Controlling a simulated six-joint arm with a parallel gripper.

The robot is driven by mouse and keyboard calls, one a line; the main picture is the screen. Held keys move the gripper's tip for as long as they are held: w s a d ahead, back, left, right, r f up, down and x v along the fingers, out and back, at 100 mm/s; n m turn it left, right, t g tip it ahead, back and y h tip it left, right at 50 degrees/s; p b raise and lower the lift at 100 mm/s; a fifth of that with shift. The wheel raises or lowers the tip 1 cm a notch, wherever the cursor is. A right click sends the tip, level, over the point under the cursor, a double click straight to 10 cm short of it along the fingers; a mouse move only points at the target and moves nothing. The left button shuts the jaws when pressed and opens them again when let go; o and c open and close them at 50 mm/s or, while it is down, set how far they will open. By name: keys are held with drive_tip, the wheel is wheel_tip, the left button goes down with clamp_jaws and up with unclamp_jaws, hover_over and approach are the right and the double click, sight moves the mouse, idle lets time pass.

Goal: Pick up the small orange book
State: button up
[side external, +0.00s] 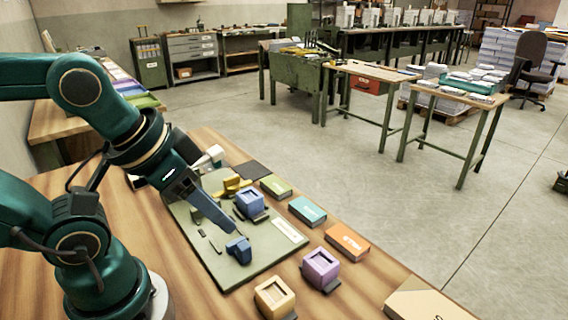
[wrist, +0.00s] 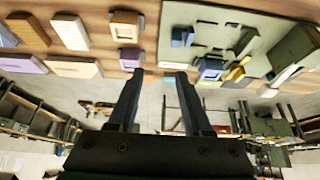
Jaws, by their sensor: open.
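The small orange book (side external: 347,241) lies flat on the wooden table in the side view, to the right of the green board. I cannot make it out clearly in the wrist view. My gripper (side external: 216,218) is over the green board, left of the orange book and well apart from it. In the wrist view its two fingers (wrist: 160,74) are spread with nothing held between them.
A teal book (side external: 307,210) and a green book (side external: 276,187) lie behind the orange one. A purple block (side external: 320,268) and a yellow block (side external: 274,297) stand in front. The board (side external: 238,276) bears a blue box (side external: 250,203) and a blue piece (side external: 238,249).

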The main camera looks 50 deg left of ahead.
drive_tip(key=shift+o, duration=0.3)
drive_tip(key=o, duration=0.6)
